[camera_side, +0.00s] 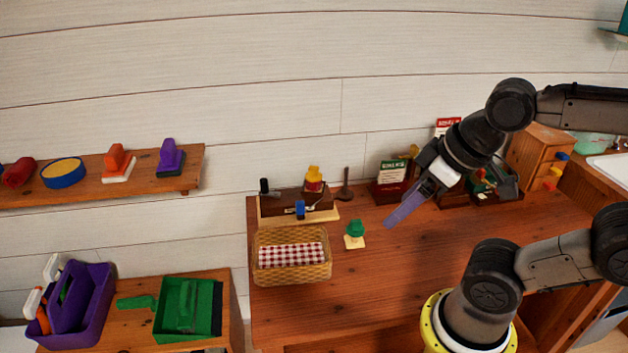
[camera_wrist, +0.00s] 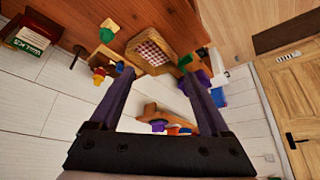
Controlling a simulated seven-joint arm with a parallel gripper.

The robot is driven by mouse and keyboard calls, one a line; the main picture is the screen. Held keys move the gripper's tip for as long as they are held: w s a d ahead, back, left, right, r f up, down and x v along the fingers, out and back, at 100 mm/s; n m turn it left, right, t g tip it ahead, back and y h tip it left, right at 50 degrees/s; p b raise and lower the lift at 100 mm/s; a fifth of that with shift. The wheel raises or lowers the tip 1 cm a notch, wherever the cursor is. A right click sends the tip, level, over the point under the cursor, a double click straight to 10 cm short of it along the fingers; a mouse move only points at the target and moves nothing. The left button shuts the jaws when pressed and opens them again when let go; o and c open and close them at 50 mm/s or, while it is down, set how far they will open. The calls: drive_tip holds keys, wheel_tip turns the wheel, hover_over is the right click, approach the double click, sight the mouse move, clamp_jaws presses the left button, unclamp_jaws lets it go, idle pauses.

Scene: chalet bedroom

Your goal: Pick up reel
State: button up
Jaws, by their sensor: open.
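No thing in view is clearly the reel. A small green piece on a cream base (camera_side: 355,233) stands on the wooden desk (camera_side: 390,275), right of a wicker basket (camera_side: 291,277). A yellow-and-red piece (camera_side: 313,180) and a blue piece (camera_side: 299,209) are at a dark wooden holder at the back of the desk. My gripper (camera_side: 393,219) is above the desk, right of the green piece and apart from it. In the wrist view my gripper (camera_wrist: 158,72) is open and empty, its purple fingers spread, with the basket (camera_wrist: 157,49) beyond them.
A wall shelf (camera_side: 90,181) holds several coloured pieces. A purple caddy (camera_side: 75,305) and a green tray (camera_side: 189,310) sit lower left. A small drawer cabinet (camera_side: 535,153) stands at the back right. The desk's front middle is clear.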

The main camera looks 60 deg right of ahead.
drive_tip(key=shift+o, duration=1)
